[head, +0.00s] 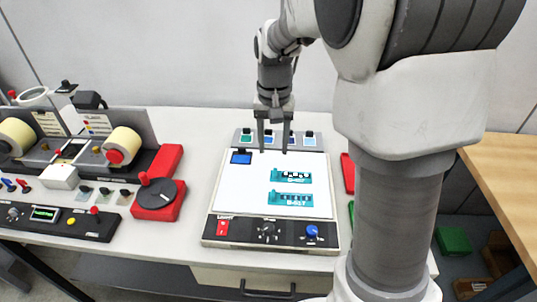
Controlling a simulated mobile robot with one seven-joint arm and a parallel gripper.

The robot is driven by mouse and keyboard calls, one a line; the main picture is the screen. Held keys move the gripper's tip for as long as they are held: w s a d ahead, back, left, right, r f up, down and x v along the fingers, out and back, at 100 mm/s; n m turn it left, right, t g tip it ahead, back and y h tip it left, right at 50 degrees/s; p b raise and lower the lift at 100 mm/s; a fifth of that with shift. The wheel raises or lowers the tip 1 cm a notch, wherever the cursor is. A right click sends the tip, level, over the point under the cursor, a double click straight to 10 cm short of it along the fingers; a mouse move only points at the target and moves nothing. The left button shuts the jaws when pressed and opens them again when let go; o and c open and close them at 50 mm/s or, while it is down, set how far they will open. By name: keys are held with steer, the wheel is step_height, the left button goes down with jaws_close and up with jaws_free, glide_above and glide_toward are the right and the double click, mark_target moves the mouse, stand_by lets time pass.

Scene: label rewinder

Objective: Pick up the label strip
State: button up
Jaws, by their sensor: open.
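Two teal label strips lie flat on a white panel (240,195) at the middle of the table in the head view. The upper label strip (291,176) and the lower label strip (290,199) both carry dark and white print, too small to read surely. My gripper (273,152) points down over the far edge of the white panel, behind and a little left of the strips. Its two fingers are apart with nothing between them. I cannot tell its exact height above the panel.
Left stands the rewinder with its label rolls (121,146) and a red-based crank (158,195). A control strip with a blue knob (312,232) fronts the panel. Several small coloured tiles sit behind it. My arm hides the table's right side. A wooden bench (510,190) is far right.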

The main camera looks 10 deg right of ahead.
glide_above(273, 193)
steer(key=f, duration=1.2)
steer(key=shift+s+a+f, duration=0.1)
steer(key=shift+s, duration=0.1)
steer(key=shift+w+f+p, duration=0.15)
steer(key=shift+f+p, duration=0.05)
steer(key=shift+f, duration=1.15)
steer(key=shift+w+f+p, duration=0.15)
steer(key=shift+f, duration=1.15)
jaws_close()
